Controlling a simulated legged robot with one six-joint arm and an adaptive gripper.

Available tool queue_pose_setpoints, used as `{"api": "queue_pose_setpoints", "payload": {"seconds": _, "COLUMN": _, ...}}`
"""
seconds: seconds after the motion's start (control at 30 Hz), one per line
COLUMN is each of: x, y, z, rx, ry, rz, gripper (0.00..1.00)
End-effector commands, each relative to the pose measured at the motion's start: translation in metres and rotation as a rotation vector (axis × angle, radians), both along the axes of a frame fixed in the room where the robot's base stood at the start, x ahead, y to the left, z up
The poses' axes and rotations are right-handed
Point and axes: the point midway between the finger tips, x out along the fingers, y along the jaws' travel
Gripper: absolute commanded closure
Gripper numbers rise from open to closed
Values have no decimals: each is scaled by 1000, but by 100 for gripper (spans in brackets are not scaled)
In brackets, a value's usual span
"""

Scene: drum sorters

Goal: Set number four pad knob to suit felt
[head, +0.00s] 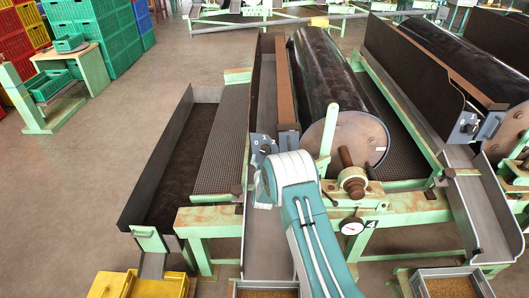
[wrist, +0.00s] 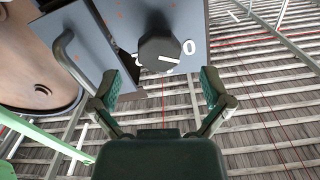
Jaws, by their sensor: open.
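A black knob (wrist: 160,48) sits on a grey panel (wrist: 188,15) in the wrist view. It has a white pointer mark near its lower edge, and a white 0 is printed to its right. My gripper (wrist: 160,85) is open, its two green-padded fingers below the knob and apart from it, with nothing between them. In the head view my arm reaches up towards a small grey control box (head: 263,143) left of the dark drum (head: 335,75); my fingers are hidden there. A tag marked 4 (head: 371,224) is beside a round dial (head: 352,226) on the green frame.
A bent metal handle (wrist: 68,55) stands left of the knob. A second control box (head: 465,127) is on the sorter at right. Grain trays (head: 455,272) and a yellow crate (head: 163,288) are in front. Crates (head: 105,45) stand at back left; floor (head: 80,190) is clear at left.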

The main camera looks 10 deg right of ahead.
Motion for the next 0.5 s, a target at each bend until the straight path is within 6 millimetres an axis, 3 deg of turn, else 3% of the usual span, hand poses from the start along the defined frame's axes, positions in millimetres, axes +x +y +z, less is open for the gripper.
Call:
{"api": "queue_pose_setpoints", "payload": {"seconds": 0.23, "x": 31, "y": -6, "z": 0, "rx": -1, "ry": 0, "rz": 0, "gripper": 2}}
{"api": "queue_pose_setpoints", "payload": {"seconds": 0.5, "x": 40, "y": -8, "z": 0, "rx": 0, "ry": 1, "rz": 0, "gripper": 2}}
